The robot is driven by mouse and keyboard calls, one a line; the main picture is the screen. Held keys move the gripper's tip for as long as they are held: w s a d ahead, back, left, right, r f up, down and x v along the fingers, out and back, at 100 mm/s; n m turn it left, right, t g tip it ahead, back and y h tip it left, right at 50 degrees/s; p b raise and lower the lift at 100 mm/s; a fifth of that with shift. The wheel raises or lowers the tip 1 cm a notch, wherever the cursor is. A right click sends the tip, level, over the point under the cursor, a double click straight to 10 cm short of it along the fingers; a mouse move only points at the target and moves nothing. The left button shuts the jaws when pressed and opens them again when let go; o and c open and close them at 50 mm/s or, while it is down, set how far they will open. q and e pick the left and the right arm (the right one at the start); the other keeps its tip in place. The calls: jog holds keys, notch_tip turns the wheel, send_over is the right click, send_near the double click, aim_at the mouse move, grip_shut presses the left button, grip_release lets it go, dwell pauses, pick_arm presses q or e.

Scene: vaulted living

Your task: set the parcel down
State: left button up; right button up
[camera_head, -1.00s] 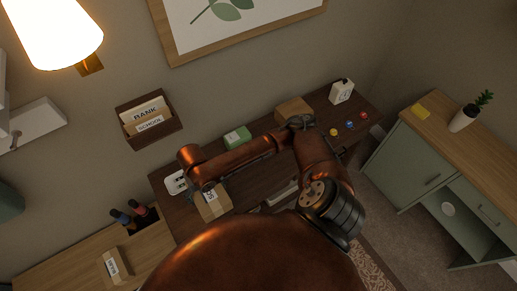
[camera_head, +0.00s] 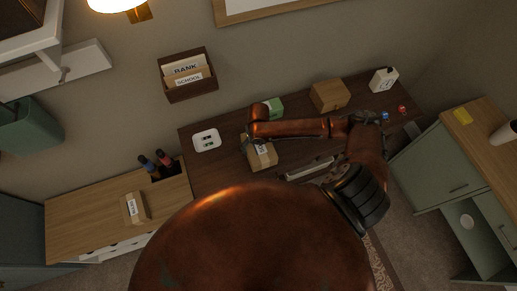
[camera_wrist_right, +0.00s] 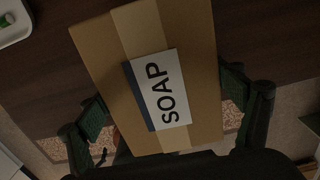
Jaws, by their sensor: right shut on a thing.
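The parcel (camera_head: 262,156) is a brown cardboard box with paler tape and a white label. The label reads SOAP in the right wrist view, where the parcel (camera_wrist_right: 200,60) fills the middle. My right gripper (camera_wrist_right: 168,106) is shut on it, with one dark finger on each side. In the head view my right forearm hides most of this gripper (camera_head: 253,141). The parcel appears over the dark desk (camera_head: 215,172), near its front edge. I cannot tell whether it touches the desk top. My left gripper is not in view.
Another labelled parcel (camera_head: 135,207) lies on the light wooden cabinet (camera_head: 80,222) at left. A letter rack (camera_head: 188,76) hangs on the wall.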

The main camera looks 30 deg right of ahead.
aim_at(258, 145)
jog(key=shift+a+f, duration=0.1)
jog(key=shift+f, duration=0.9)
jog(key=shift+f, duration=0.1)
jog(key=o, duration=1.4)
notch_tip(258, 145, up, 12)
jog(key=shift+r, duration=0.1)
